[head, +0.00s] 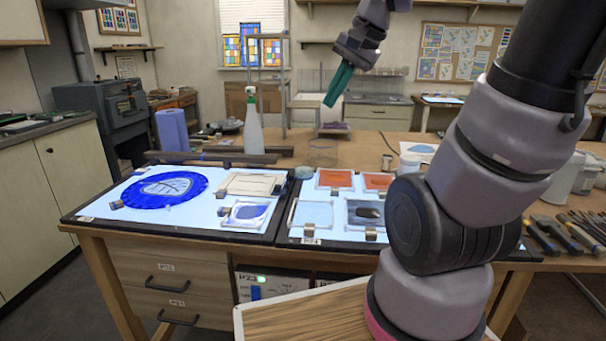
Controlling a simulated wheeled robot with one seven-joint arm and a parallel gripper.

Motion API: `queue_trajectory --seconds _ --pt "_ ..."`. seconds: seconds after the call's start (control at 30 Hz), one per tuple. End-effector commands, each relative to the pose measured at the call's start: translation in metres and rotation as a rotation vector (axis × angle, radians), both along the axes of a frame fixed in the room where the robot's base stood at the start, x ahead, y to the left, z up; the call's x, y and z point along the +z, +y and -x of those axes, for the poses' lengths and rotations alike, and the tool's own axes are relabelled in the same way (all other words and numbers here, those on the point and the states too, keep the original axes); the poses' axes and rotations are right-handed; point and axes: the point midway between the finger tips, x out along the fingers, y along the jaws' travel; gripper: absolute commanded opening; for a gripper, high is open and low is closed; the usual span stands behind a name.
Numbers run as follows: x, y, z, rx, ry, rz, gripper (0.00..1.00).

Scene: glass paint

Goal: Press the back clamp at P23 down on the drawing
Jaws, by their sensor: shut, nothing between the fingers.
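My gripper (330,102) has teal fingers that are shut and empty. It hangs in the air above and behind the worktable, clear of the clamps. A left lit panel (160,220) holds a round blue piece with a white leaf pattern (172,189), lying flat. A small clamp (116,205) sits at the front left of this piece. Another small clamp (222,193) sits to its right, by a pale framed sheet (254,184), and a third clamp (224,211) sits by a small blue-patterned tile (246,213). I cannot tell which is the back clamp, or whether any is pressed down.
A right lit panel (287,238) holds several coloured tiles and clamps. A spray bottle (253,125), a blue roll (172,130) and dark bars (212,158) stand behind the left panel. Tools (570,235) lie at the right. My arm covers part of the right side.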

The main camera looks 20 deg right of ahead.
Motion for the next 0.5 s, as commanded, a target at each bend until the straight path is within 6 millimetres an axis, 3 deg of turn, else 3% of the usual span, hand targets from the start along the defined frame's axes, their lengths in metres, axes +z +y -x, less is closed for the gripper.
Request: queue_trajectory --seconds 0.27,0.5 --pt "-0.042 -0.018 -0.067 -0.254 0.224 -0.236 0.00" --pt "-0.092 -0.044 -0.121 -0.490 0.402 -0.434 0.00"
